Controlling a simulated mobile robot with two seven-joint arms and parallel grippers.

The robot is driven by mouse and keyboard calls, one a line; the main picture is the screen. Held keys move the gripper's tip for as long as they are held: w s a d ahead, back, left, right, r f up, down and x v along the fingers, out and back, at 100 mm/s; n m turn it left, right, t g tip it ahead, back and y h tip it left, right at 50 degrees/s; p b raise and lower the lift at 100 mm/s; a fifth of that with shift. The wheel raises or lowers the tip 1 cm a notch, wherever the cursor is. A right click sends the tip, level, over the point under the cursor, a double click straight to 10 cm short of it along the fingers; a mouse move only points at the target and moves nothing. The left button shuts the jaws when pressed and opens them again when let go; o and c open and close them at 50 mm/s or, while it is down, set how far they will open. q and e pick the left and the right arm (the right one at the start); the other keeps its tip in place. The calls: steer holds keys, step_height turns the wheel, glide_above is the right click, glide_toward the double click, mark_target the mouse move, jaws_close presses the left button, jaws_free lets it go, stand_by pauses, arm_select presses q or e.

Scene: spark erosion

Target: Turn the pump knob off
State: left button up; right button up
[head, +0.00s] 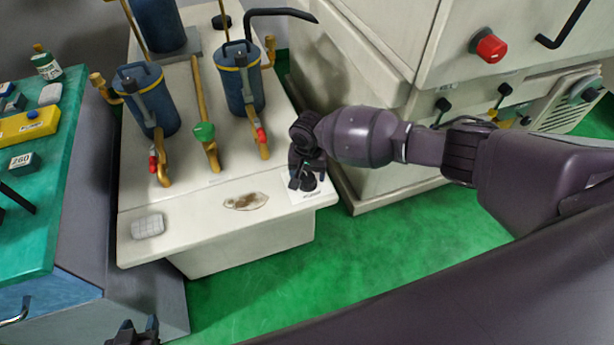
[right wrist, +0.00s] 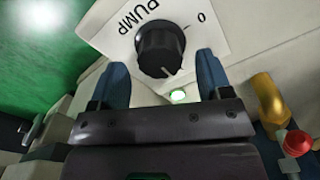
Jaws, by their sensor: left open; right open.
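The pump knob (right wrist: 160,48) is a black round knob on a white plate (right wrist: 112,35) marked PUMP and 0 in the right wrist view. Its white pointer mark faces the gripper side, away from the 0. A lit green lamp (right wrist: 179,96) is beside it. My right gripper (right wrist: 162,68) is open, with one blue fingertip on each side of the knob; I cannot tell whether they touch it. In the head view my right gripper (head: 307,182) is over the plate (head: 312,195) and largely hides the knob. My left gripper (head: 135,333) is open at the bottom edge, far from the knob.
The white bench (head: 200,222) carries blue filter canisters (head: 243,88), brass pipes and valves with red and green handles (head: 204,132). A grey cloth (head: 148,226) lies at its front left. A large machine with a red knob (head: 488,46) stands right. Green floor is clear in front.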

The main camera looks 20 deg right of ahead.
steer(key=shift+f, duration=0.75)
arm_select(q)
steer(key=shift+s+f, duration=0.25)
steer(key=shift+f, duration=0.15)
arm_select(e)
steer(key=shift+f, duration=0.1)
arm_select(q)
steer(key=shift+s, duration=0.1)
arm_select(e)
steer(key=c, duration=0.9)
